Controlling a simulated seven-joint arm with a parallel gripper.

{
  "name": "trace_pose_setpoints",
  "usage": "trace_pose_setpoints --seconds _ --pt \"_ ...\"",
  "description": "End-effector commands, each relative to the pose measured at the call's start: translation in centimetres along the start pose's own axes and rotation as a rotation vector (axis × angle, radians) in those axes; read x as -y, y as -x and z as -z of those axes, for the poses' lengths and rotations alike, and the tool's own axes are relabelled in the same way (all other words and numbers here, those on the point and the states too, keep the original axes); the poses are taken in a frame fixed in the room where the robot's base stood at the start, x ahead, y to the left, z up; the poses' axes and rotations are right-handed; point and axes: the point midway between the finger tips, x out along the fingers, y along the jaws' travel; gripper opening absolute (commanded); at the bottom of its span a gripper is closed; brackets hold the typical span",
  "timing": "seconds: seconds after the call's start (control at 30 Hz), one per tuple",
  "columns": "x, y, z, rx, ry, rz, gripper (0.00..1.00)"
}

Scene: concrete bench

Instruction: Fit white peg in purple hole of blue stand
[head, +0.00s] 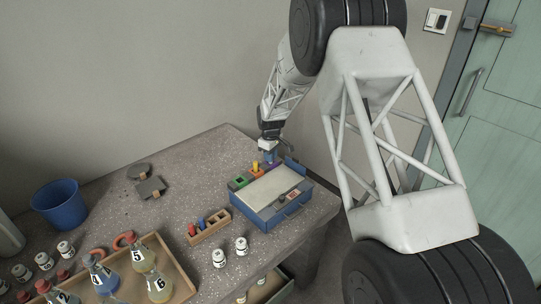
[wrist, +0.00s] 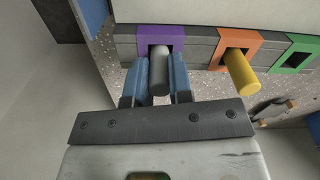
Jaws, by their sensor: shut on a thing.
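My gripper (wrist: 157,82) is shut on the white peg (wrist: 159,80), which looks grey in the wrist view. The peg's far end overlaps the purple hole (wrist: 174,32); I cannot tell whether it is inside or how deep. Beside it, a yellow peg (wrist: 240,74) stands in an orange-framed hole (wrist: 236,40), and a green-framed hole (wrist: 297,57) looks empty. In the head view my gripper (head: 268,156) is at the back edge of the blue stand (head: 285,212), over its row of coloured holes. The white peg and purple hole are hard to make out there.
A wooden rack (head: 211,228) with a red and a blue peg stands left of the stand. Small white jars (head: 219,258) are in front. A wooden tray of flasks (head: 178,271) and a blue bucket (head: 60,205) are further left. Dark coasters (head: 150,187) lie at the back.

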Motion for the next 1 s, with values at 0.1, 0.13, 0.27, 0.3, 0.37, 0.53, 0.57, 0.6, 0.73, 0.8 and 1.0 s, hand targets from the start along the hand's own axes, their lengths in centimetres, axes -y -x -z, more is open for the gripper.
trace_pose_setpoints --seconds 0.1,0.13,0.27,0.3,0.37,0.53,0.57,0.6,0.73,0.8,1.0 --pt "0.0 -0.2 0.0 0.0 0.0 0.0 0.0" --pt "0.0 -0.2 0.0 0.0 0.0 0.0 0.0" --pt "0.0 -0.2 0.0 0.0 0.0 0.0 0.38" --pt "0.0 -0.2 0.0 0.0 0.0 0.0 0.44" --pt "0.0 -0.2 0.0 0.0 0.0 0.0 0.5" --pt "0.0 -0.2 0.0 0.0 0.0 0.0 0.5" --pt "0.0 -0.2 0.0 0.0 0.0 0.0 0.5" --pt "0.0 -0.2 0.0 0.0 0.0 0.0 0.5" --pt "0.0 0.1 0.0 0.0 0.0 0.0 0.5" --pt "0.0 0.5 0.0 0.0 0.0 0.0 0.5" --pt "0.0 2.4 0.0 -0.001 0.0 -0.001 0.5"
